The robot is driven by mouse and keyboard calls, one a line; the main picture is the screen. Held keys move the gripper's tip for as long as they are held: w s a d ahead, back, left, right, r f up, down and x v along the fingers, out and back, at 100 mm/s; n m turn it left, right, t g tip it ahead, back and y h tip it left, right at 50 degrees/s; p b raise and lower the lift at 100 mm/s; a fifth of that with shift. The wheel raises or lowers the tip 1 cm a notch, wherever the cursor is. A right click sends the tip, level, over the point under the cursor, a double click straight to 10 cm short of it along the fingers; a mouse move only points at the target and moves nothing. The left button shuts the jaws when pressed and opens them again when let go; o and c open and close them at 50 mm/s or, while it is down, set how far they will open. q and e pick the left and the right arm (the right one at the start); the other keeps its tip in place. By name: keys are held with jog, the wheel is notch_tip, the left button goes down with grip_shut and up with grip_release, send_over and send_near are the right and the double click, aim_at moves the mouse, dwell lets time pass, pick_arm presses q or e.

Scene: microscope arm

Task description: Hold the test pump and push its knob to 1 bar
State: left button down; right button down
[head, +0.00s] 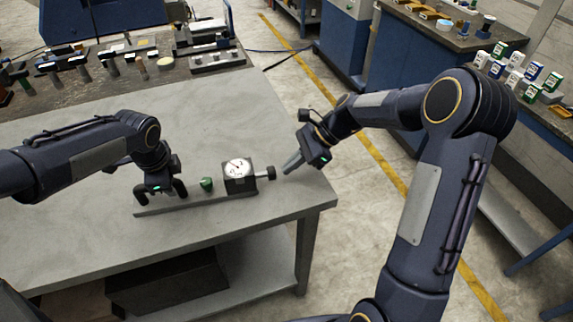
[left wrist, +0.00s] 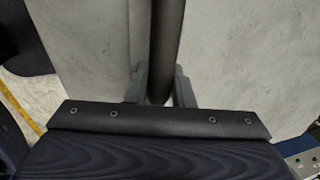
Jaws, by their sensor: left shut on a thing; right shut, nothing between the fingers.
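The test pump is a dark block with a round white gauge (head: 238,169) on a long grey base bar (head: 178,206) lying on the table. A black knob (head: 271,173) sticks out on its right side, and a small green part (head: 206,184) stands left of the gauge. My left gripper (head: 163,196) is shut around a dark bar at the pump's left end, which also shows between the fingers in the left wrist view (left wrist: 166,50). My right gripper (head: 288,170) is shut and empty, its tip just right of the knob, apparently slightly apart. The gauge reading is too small to tell.
The grey table (head: 90,225) is clear around the pump, with its right edge near my right gripper. Several tools and metal parts stand on a dark bench (head: 150,85) behind. Small cartons and a further workbench (head: 430,45) are at the right.

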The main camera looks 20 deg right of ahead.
aim_at(274, 168)
pick_arm(q)
jog(key=shift+r, duration=0.1)
pick_arm(e)
jog(key=shift+a, duration=0.65)
pick_arm(q)
jog(key=shift+d, duration=0.1)
pick_arm(e)
jog(key=shift+w+a, duration=0.15)
jog(key=shift+a, duration=1.55)
jog(key=shift+d, duration=0.4)
jog(key=d, duration=0.2)
jog(key=d+r, duration=0.1)
jog(key=d, duration=0.1)
jog(key=shift+d+r, duration=0.15)
jog(key=shift+d, duration=0.2)
jog(key=v, duration=0.8)
jog(key=shift+d, duration=0.2)
jog(key=shift+r, duration=0.1)
